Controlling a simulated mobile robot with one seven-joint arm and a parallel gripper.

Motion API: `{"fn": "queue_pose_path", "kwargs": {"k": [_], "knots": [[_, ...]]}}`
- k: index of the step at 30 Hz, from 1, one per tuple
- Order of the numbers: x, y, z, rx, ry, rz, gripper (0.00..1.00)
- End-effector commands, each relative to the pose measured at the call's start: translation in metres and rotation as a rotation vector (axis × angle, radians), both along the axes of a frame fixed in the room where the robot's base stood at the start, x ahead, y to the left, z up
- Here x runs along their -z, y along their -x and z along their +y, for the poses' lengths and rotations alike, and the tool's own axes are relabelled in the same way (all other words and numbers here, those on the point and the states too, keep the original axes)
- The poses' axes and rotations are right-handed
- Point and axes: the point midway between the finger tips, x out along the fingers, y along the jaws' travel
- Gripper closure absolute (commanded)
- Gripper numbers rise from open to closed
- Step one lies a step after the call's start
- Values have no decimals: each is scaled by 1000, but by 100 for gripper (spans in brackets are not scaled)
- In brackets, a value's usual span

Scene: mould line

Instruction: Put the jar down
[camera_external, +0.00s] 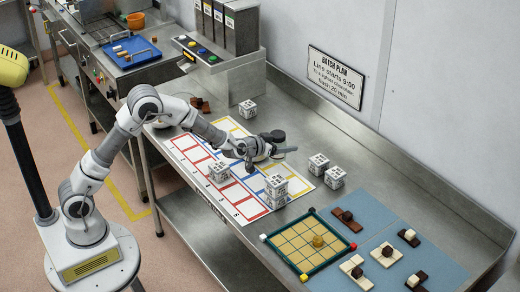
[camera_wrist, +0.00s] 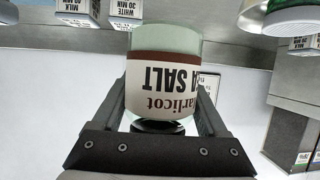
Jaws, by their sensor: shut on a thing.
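The jar (camera_wrist: 163,88) fills the middle of the wrist view, with pale glass, a brown band and a white label with "SALT" on it. The label reads upside down there, as does the print on the cubes. Its dark lid (camera_external: 277,135) shows in the external view. My gripper (camera_wrist: 162,100) is shut around the jar's sides, one finger on each side. In the external view my gripper (camera_external: 276,150) appears above the right part of the printed grid mat (camera_external: 240,131). The jar's base and its exact height over the bench cannot be told.
White printed cubes stand on the mat, including a stack (camera_external: 276,191), and more (camera_external: 334,177) stand to its right. A green-edged board (camera_external: 273,239) and blue mats (camera_external: 428,262) lie in front right. Bare steel bench (camera_external: 385,178) is free at the right.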

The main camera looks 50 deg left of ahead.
Motion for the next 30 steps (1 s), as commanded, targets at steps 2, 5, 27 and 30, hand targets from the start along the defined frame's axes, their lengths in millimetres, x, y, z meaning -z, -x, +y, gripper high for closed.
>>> {"fn": "queue_pose_path", "kwargs": {"k": [2, 5, 27, 30], "knots": [[20, 0, 1, -2, 0, 4, 98], [36, 0, 2, -3, 1, 2, 98], [84, 0, 1, -3, 1, -2, 98], [87, 0, 1, -2, 0, -2, 98]]}}
